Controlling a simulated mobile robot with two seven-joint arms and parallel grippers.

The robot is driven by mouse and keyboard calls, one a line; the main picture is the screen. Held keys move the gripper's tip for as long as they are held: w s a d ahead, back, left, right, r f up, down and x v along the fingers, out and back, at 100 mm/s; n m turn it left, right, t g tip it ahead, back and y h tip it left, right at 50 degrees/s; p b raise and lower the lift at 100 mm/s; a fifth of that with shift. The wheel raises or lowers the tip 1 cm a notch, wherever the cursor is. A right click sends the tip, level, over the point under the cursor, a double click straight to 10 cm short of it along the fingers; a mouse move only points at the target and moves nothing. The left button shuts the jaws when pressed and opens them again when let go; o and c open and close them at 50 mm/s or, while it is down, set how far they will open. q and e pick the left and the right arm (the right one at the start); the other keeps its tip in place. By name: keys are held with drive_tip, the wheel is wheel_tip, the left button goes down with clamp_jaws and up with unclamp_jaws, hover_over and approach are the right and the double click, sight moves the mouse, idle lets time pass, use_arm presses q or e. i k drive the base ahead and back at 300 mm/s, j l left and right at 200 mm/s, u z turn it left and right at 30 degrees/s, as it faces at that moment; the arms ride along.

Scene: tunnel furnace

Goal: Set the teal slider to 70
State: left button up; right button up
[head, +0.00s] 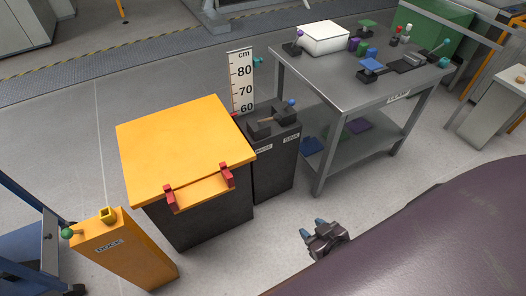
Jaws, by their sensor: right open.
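A white upright scale (241,78) marked "cm" stands behind the orange-topped box, with 80, 70 and 60 showing. A small teal knob (258,62) sits at the scale's right side, a little above the level of the 80 label; I take it for the teal slider. The lower part of the scale is hidden. My right gripper (313,228) is open and empty, low in the picture over the floor, well apart from the scale and knob. My left gripper is not in view.
An orange-lidded dark box (185,145) and a dark box with a blue knob (275,165) stand before the scale. A grey table (345,85) with several small objects stands to the right. An orange dock post (125,255) is at lower left. Floor around my right gripper is clear.

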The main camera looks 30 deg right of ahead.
sight(255, 61)
drive_tip(key=l+u, duration=0.1)
drive_tip(key=l, duration=0.65)
drive_tip(key=l+u, duration=0.1)
drive_tip(key=l, duration=0.6)
drive_tip(key=l+u, duration=0.1)
drive_tip(key=l, duration=0.6)
drive_tip(key=k+l+u, duration=0.1)
drive_tip(key=l, duration=0.65)
drive_tip(key=k+l+u, duration=0.1)
drive_tip(key=l, duration=0.6)
